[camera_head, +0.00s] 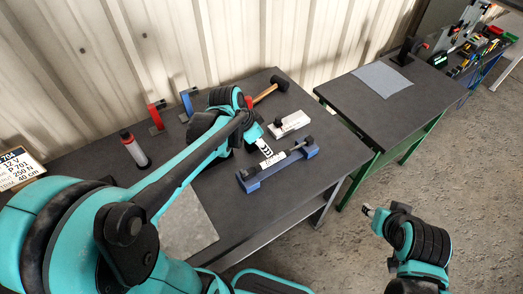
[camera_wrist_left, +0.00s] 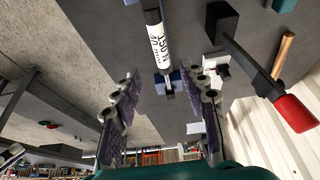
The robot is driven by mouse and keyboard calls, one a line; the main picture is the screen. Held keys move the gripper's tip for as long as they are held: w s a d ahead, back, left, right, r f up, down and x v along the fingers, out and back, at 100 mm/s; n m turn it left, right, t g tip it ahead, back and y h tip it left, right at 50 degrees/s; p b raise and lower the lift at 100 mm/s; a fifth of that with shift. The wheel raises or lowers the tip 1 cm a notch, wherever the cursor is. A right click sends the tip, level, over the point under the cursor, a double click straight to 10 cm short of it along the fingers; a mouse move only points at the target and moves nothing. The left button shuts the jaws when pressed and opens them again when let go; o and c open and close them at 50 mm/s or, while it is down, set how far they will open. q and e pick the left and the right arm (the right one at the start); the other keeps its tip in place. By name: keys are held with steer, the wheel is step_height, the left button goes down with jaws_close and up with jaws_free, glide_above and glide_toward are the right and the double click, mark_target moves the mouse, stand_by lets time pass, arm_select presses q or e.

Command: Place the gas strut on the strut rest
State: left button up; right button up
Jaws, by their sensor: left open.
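The gas strut (camera_head: 276,159), a rod with black ends and a white printed label, lies lengthwise along the blue strut rest (camera_head: 252,186). Its ends appear to sit at the rest's two raised ends. My left gripper (camera_head: 264,148) is just behind and above the strut, close to its middle. In the left wrist view, the left gripper (camera_wrist_left: 163,98) is open, with its fingers wide apart and nothing between the tips. The strut (camera_wrist_left: 156,40) shows ahead of them, with blue of the rest (camera_wrist_left: 175,79) near its lower end. My right gripper (camera_head: 369,211) is beyond the table's right side; its fingers are too small to read.
A white block (camera_head: 289,124) with a black knob lies behind the rest. A mallet (camera_head: 264,94), blue clamp (camera_head: 187,102), red clamp (camera_head: 156,115) and red-white cylinder (camera_head: 136,150) stand farther back. A grey mat (camera_head: 190,228) lies front left. A second table (camera_head: 350,100) holds a grey-blue cloth (camera_head: 383,78).

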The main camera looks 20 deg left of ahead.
arm_select(q)
steer(key=s+r+n+t+y, duration=0.2)
steer(key=s+n, duration=0.5)
steer(key=s, duration=0.6)
steer(key=shift+r+t+y, duration=0.3)
steer(key=shift+r+t, duration=0.3)
steer(key=shift+t, duration=0.2)
step_height(320, 180, down, 4)
steer(key=b, duration=0.3)
steer(key=shift+s+r+b, duration=0.1)
steer(key=shift+r+b, duration=0.05)
steer(key=shift+b, duration=0.2)
